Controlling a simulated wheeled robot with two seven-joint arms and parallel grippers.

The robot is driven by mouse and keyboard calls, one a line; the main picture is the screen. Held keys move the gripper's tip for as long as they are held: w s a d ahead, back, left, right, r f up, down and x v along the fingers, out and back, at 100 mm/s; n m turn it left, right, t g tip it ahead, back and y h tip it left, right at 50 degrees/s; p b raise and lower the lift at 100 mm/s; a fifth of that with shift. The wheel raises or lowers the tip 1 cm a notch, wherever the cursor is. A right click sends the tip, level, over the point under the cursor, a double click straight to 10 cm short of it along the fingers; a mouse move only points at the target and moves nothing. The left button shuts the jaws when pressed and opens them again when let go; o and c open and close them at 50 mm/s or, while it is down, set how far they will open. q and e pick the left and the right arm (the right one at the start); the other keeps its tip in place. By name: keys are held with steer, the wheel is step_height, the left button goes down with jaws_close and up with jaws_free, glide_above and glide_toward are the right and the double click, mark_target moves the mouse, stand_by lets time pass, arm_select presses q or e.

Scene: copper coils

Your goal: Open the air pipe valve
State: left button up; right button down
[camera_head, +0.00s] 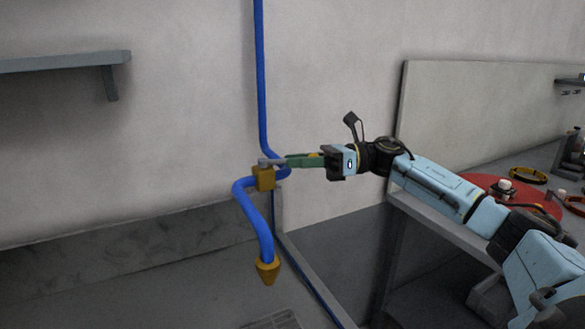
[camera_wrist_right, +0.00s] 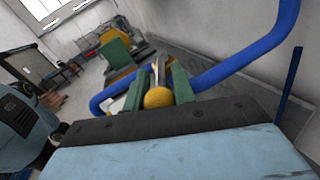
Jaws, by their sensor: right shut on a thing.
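The blue air pipe (camera_head: 262,75) runs down the wall and bends at a brass-yellow valve body (camera_head: 264,180). Below the valve, the pipe ends in a brass nozzle (camera_head: 268,270). A grey valve handle (camera_head: 268,162) sits on top of the valve body, pointing right. My right gripper (camera_head: 289,160) reaches in from the right, its green fingers shut on the handle. In the right wrist view, the handle (camera_wrist_right: 159,68) lies between the green fingers, with a yellow round part (camera_wrist_right: 158,98) near it. The pipe (camera_wrist_right: 250,52) passes behind the fingers. My left gripper is not in view.
A grey shelf (camera_head: 60,62) hangs on the wall at the upper left. At the right is a workbench (camera_head: 430,215) with a red disc (camera_head: 480,184) and yellow rings, under my right arm. A panel (camera_head: 470,110) stands behind it. The space left of the valve is clear.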

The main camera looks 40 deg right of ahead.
stand_by(0.3)
steer(key=c, duration=1.5)
jaws_free()
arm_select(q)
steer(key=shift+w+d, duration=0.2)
arm_select(e)
steer(key=shift+w, duration=0.1)
